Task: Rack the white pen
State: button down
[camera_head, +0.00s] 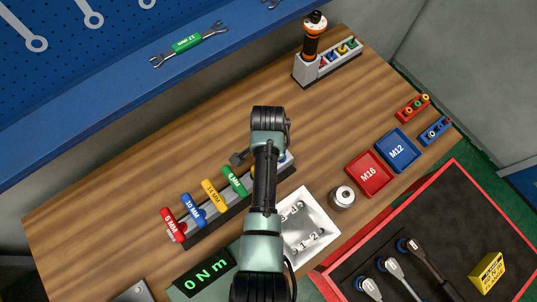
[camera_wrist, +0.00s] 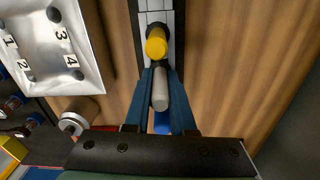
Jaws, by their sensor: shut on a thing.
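In the wrist view, my gripper (camera_wrist: 160,82) has its two blue fingers closed around a short pale grey-white cylinder, which I take as the white pen (camera_wrist: 160,97). A yellow rounded peg or pen (camera_wrist: 156,44) stands just past the fingertips, over a grey block (camera_wrist: 155,12) that seems to be a rack. A blue piece (camera_wrist: 162,122) shows between the fingers below the pen. Whether the pen touches the block is unclear. In the head view, my arm hides the gripper and pen above the right end of a grey rack (camera_head: 215,222).
Red, blue, yellow and green hex-key handles (camera_head: 213,195) stand along the rack. A numbered metal plate (camera_head: 318,222), a steel socket (camera_head: 342,197) and the red M16 tray (camera_head: 369,173) lie right. An orange-black driver (camera_head: 311,40) stands behind. The wood table behind my arm is mostly clear.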

jog(key=shift+f+b, duration=0.35)
jog(key=shift+f, duration=0.35)
dwell(0.9)
jog(key=c, duration=0.7)
grip_release()
jog(key=shift+r, duration=0.1)
notch_tip(320, 180, up, 13)
jog(key=shift+f+b, duration=0.1)
jog(key=shift+b, duration=0.75)
